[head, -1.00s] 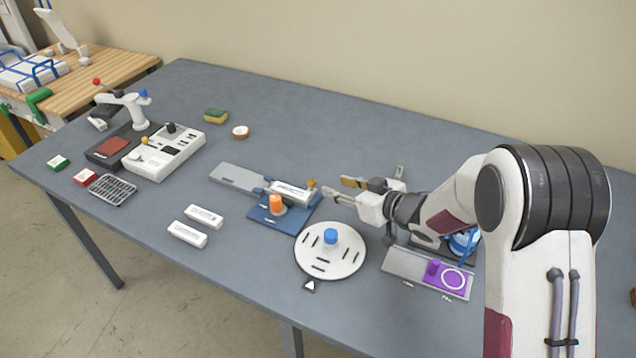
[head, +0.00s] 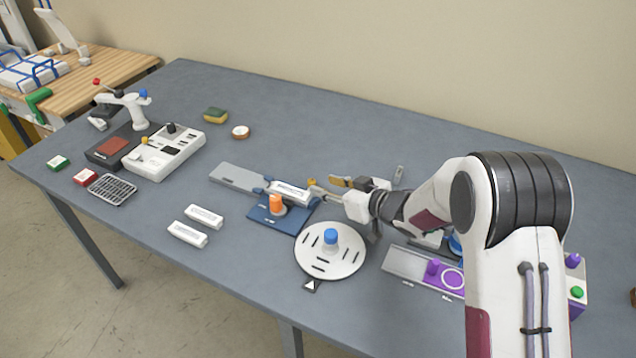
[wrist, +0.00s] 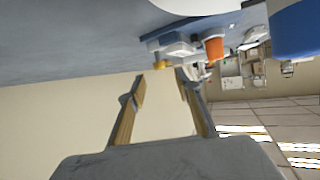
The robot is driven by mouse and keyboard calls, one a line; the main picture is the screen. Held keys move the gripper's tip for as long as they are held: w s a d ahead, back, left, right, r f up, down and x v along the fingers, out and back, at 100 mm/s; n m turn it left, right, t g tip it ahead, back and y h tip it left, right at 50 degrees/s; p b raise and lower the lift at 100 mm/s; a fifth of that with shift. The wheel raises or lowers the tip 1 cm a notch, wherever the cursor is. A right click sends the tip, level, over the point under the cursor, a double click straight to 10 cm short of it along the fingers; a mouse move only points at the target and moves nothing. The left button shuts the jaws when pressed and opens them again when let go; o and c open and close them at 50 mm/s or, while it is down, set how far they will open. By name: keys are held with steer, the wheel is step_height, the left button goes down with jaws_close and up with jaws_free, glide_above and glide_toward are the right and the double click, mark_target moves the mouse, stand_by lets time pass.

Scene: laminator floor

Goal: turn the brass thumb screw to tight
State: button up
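The brass thumb screw (head: 311,182) is a small gold knob at the right end of a white block (head: 290,193) on a blue fixture (head: 268,216). The screw also shows in the wrist view (wrist: 157,65), just beyond the fingertips. My gripper (head: 323,186) comes in from the right, its fingertips close beside the screw. In the wrist view my gripper (wrist: 162,76) has its two fingers apart with nothing between them. Whether a fingertip touches the screw, I cannot tell.
An orange knob (head: 276,203) stands on the fixture's near side. A white disc (head: 345,262) with a blue knob (head: 330,236) lies in front of my gripper. A grey plate with a purple part (head: 432,268) is to the right.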

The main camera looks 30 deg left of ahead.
mark_target(313, 181)
steer(key=shift+x, duration=2.15)
jaws_close()
